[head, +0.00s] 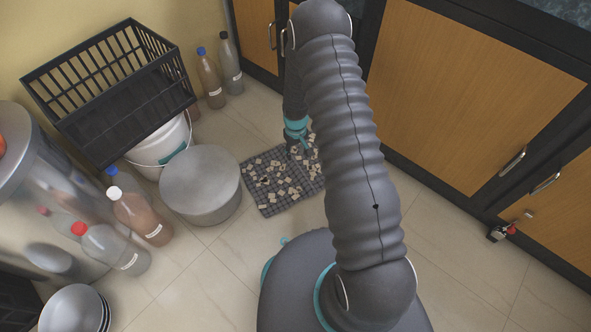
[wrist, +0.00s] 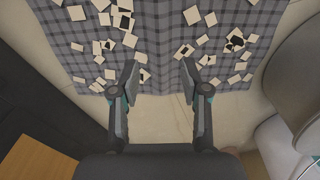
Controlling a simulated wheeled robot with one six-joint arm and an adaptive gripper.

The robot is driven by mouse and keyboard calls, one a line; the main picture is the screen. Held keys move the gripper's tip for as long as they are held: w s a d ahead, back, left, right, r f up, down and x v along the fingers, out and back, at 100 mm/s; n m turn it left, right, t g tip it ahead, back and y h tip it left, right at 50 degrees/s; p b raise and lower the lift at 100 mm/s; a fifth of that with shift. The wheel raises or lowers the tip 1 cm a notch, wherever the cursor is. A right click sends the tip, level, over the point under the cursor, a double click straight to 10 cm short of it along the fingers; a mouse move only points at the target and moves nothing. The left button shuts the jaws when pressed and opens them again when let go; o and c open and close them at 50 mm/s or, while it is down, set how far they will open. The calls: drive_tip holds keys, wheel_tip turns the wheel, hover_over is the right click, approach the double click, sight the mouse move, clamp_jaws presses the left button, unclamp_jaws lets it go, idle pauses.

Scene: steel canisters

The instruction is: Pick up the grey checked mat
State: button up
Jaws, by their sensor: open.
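The grey checked mat (head: 285,200) lies flat on the tiled floor in the head view, with many small pale square pieces scattered on it. My arm covers its right part. In the wrist view the mat (wrist: 162,45) fills the upper half, and its near edge runs between my fingers. My gripper (wrist: 165,70) is open and empty, with its two fingertips over that near edge. In the head view my gripper (head: 298,138) is above the far part of the mat. I cannot tell if the fingertips touch it.
A steel canister (head: 200,185) stands just left of the mat. Behind it are a white bucket (head: 160,148), a black crate (head: 110,95) and bottles (head: 210,80). Wooden cabinets (head: 470,90) stand at the right. Floor at the lower right is mostly clear.

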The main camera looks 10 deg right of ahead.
sight(295, 164)
drive_tip(key=f, duration=0.6)
drive_tip(key=f+b, duration=0.1)
drive_tip(key=f, duration=0.2)
drive_tip(key=shift+w+f, duration=0.25)
drive_tip(key=shift+f, duration=0.05)
clamp_jaws()
